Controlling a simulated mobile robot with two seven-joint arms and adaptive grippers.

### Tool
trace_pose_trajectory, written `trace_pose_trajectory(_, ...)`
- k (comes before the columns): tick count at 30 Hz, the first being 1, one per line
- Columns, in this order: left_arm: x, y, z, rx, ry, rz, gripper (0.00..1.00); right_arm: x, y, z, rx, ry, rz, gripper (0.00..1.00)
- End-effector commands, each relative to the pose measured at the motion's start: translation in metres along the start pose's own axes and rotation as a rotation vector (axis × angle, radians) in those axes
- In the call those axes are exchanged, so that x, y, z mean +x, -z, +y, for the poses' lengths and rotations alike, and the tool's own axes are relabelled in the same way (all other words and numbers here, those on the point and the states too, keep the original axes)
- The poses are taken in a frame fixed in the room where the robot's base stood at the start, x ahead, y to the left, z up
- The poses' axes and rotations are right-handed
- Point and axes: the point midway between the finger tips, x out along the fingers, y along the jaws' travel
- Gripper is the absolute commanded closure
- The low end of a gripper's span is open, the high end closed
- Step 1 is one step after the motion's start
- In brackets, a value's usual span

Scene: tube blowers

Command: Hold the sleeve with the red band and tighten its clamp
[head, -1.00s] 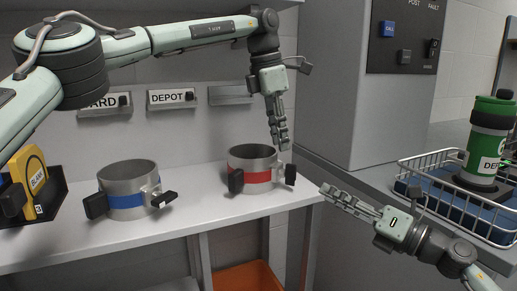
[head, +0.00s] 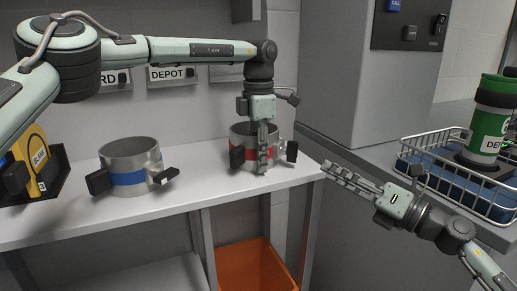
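The sleeve with the red band (head: 238,151) is a short grey metal ring standing upright on the white shelf. Dark clamp parts stick out at its left and right (head: 292,151). My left gripper (head: 262,168) points down, and its fingers overlap the front of this sleeve and hide part of the band. I cannot tell whether they touch it or how far apart they are. My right gripper (head: 326,170) points left, in the air right of the sleeve and apart from it. Its fingers are seen edge-on, so their opening is unclear.
A similar sleeve with a blue band (head: 128,178) stands to the left on the shelf (head: 200,196). A yellow item (head: 32,160) sits in a black holder at far left. A wire basket (head: 440,182) with a green canister (head: 490,125) is at right. An orange bin (head: 255,268) is below.

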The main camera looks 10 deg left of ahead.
Motion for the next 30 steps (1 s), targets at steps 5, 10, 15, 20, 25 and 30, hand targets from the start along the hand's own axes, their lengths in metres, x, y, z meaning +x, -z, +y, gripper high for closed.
trace_pose_trajectory(5,0.0002,-0.0001,0.0,0.0,0.0,0.0,0.72,0.0,0.0,0.0,0.0,0.0,0.0,0.66)
trace_pose_trajectory(10,0.0,-0.0001,0.0,0.0,0.0,-0.001,0.9,0.0,0.0,0.0,0.0,0.0,0.0,0.66)
trace_pose_trajectory(15,-0.0001,-0.0001,0.0,0.0,0.0,-0.001,1.0,0.0,0.0,0.0,0.0,0.0,0.0,0.66)
trace_pose_trajectory(20,-0.0003,-0.0002,0.0,0.0,0.0,-0.001,1.0,0.0,0.0,0.0,0.0,0.0,0.0,0.66)
trace_pose_trajectory(25,-0.0004,-0.0003,0.0001,0.0,-0.001,-0.001,1.0,0.0,0.0,0.0,0.0,0.0,0.0,0.66)
trace_pose_trajectory(30,-0.0005,-0.0003,0.0001,0.0,-0.001,-0.001,1.0,0.0,0.0,0.0,0.0,0.0,0.0,0.66)
